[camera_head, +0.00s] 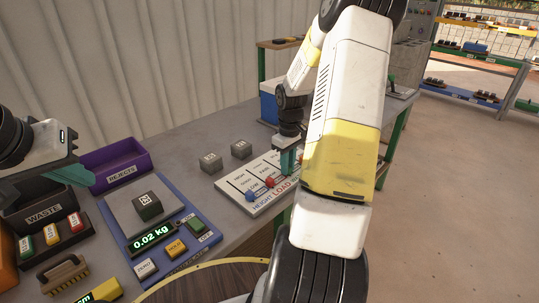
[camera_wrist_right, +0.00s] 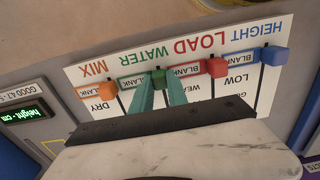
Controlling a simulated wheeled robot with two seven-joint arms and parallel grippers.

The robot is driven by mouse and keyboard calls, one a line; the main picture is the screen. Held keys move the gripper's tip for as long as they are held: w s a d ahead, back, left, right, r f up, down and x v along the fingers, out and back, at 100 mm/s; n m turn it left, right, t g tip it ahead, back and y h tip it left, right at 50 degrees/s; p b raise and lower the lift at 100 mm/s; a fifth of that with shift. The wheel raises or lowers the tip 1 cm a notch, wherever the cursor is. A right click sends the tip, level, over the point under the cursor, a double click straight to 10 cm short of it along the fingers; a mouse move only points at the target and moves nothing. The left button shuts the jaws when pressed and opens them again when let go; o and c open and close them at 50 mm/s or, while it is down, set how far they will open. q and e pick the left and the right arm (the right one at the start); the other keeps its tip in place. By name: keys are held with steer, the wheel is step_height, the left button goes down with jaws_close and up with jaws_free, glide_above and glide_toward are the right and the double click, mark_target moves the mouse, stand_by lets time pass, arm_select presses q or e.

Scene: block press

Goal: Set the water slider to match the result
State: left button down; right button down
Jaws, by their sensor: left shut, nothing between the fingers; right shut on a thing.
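The slider panel (camera_head: 262,180) is a white board with columns labelled HEIGHT, LOAD, WATER and MIX. In the right wrist view the green water knob (camera_wrist_right: 157,77) sits at the BLANK end of its slot. My right gripper (camera_wrist_right: 161,92) is shut on the green knob, with a teal finger on each side. It also shows in the head view (camera_head: 287,162), where it hides the water knob. The red load knob (camera_wrist_right: 217,68), blue height knob (camera_wrist_right: 273,55) and orange mix knob (camera_wrist_right: 107,88) also sit at BLANK. My left gripper (camera_head: 80,175) is shut and empty at the far left.
Two grey blocks (camera_head: 241,149) lie behind the panel. A purple REJECTS bin (camera_head: 118,163) and black WASTE bin (camera_head: 43,212) stand left. A height display (camera_wrist_right: 25,111) shows beside the panel.

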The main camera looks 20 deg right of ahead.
steer(key=shift+w+a, duration=0.35)
steer(key=shift+w, duration=0.5)
steer(key=shift+w+a, duration=0.3)
steer(key=shift+w, duration=0.5)
steer(key=c, duration=1.3)
jaws_free()
step_height(320, 180, up, 8)
steer(key=shift+f, duration=0.1)
